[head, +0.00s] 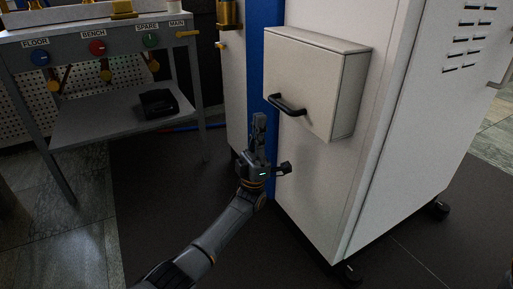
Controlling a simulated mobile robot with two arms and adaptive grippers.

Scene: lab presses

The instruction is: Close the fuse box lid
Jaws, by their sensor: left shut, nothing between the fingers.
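The fuse box (345,97) is a pale box on the side of a large white cabinet. Its front lid (306,84) looks flush with the box and carries a black bar handle (286,105) near its lower left. My left gripper (259,117) points upward, just left of and slightly below the handle, in front of the blue strip. It is shut and looks empty, apart from the handle in the picture. My right gripper is not in view.
The white cabinet (433,120) stands on castors at the right. A grey bench (83,122) with coloured knobs and labels stands at the left, with a black item (158,103) on its lower shelf. Dark floor matting (160,215) lies clear between them.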

